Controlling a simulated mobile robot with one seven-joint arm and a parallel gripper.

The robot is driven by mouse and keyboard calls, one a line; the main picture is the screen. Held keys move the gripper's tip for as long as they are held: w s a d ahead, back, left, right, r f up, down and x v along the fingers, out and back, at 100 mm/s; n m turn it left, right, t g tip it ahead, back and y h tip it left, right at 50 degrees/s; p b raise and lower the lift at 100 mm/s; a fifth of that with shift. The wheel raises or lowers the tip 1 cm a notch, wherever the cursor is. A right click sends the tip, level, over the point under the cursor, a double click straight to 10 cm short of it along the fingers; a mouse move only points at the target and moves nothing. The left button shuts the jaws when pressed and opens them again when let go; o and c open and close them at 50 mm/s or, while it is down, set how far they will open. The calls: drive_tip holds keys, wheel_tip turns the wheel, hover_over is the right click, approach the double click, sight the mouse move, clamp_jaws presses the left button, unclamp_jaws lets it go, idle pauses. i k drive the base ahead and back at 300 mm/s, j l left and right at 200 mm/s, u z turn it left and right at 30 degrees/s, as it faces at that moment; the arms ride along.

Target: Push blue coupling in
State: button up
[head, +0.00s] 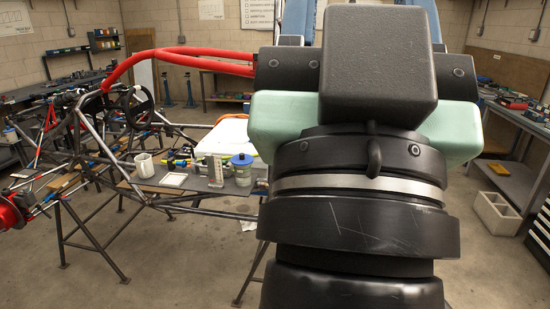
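My gripper (378,65) fills the right half of the head view, seen from behind. It has a black body with pale green side pieces. Its fingertips are hidden behind that body, so I cannot see whether it is open or holds anything. The tube chassis (90,140) stands on trestles at the left, with small coloured fittings along its tubes. I cannot pick out the blue coupling with certainty. Two pale blue upright pieces (297,20) show above my gripper; I cannot tell what they belong to.
Red hoses (180,53) arch from the chassis to behind my gripper. A dark board (190,184) bears a white mug (144,164) and a lidded jar (242,169). Benches line the walls. A pale block (496,214) stands on the floor at right.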

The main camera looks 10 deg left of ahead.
sight(183, 164)
drive_tip(key=i+j, duration=1.25)
drive_tip(key=j, duration=0.15)
drive_tip(key=i+j, duration=0.3)
drive_tip(key=j, duration=0.15)
drive_tip(key=i+j, duration=0.25)
drive_tip(key=j, duration=0.15)
drive_tip(key=i+j, duration=0.3)
drive_tip(key=j, duration=0.15)
drive_tip(key=i+j, duration=0.3)
drive_tip(key=j, duration=0.15)
